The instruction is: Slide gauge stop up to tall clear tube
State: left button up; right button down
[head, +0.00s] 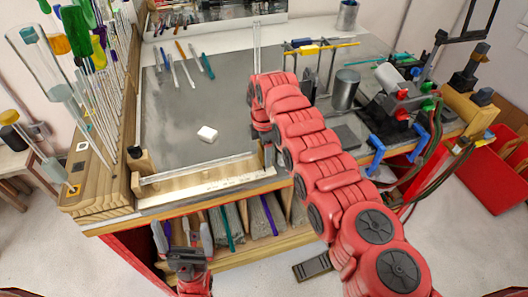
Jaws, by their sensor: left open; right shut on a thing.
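A long clear tube (200,169) lies along the wooden length gauge (190,186) at the front edge of the bench. Its left end is near a wooden end block (142,160) with a dark knob. My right gripper (268,152) points down at the gauge's right end, shut on what appears to be the gauge stop, which the gripper and arm mostly hide. I cannot tell whether the stop touches the tube's right end. My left gripper (183,236) is open and empty, low in front of the bench.
A wooden rack (100,190) of upright glass rods and tubes stands at the left. Another upright clear tube (257,42) shows behind my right arm. A metal can (345,88) and burner equipment stand at the right.

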jog(key=a+b, duration=0.1)
jog(key=b, duration=0.1)
jog(key=shift+s+a+f+b, duration=0.15)
jog(key=shift+a+b, duration=0.2)
jog(key=shift+a, duration=0.05)
jog(key=shift+s+a, duration=0.15)
jog(key=shift+a, duration=0.15)
jog(key=shift+r, duration=0.25)
grip_release()
jog(key=shift+s, duration=0.1)
